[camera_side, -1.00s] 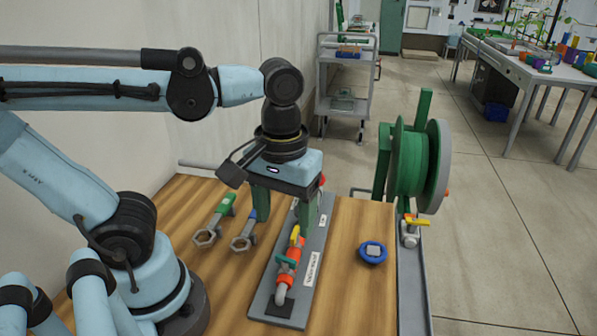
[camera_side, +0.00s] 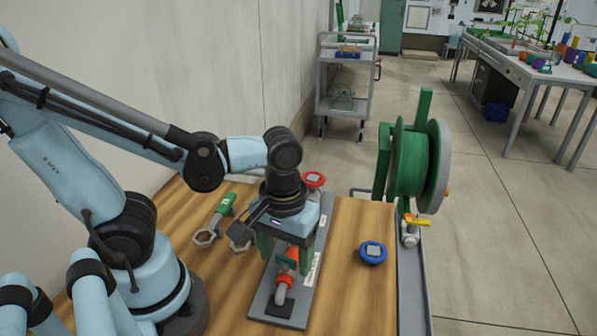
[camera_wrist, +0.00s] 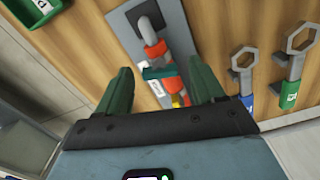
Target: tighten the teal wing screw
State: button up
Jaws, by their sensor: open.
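The teal wing screw (camera_side: 287,261) sits on the orange pipe fitting (camera_side: 284,282) on the grey mounting plate (camera_side: 268,307). In the wrist view the teal wing screw (camera_wrist: 159,72) lies between and just beyond my fingertips, with orange parts on either side of it. My gripper (camera_side: 283,250) points down over the fitting in the side view. In the wrist view my gripper (camera_wrist: 160,82) is open, with its two green fingers apart on either side of the fitting. I cannot tell whether a finger touches the wing. My gripper partly hides the fitting in the side view.
A green-handled wrench (camera_side: 213,222) and a blue-handled wrench (camera_wrist: 244,75) lie beside the plate. A red knob (camera_side: 313,180) stands at its far end. A blue knob (camera_side: 372,253) is on the wood to the right. A green hose reel (camera_side: 408,165) stands beyond the table edge.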

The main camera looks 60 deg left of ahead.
jog(key=c, duration=1.1)
jog(key=shift+o, duration=0.2)
jog(key=shift+m, duration=0.3)
jog(key=m, duration=0.3)
jog(key=shift+m, duration=0.3)
jog(key=m, duration=0.3)
jog(key=shift+m, duration=0.3)
jog(key=m, duration=0.3)
jog(key=shift+m, duration=2.1)
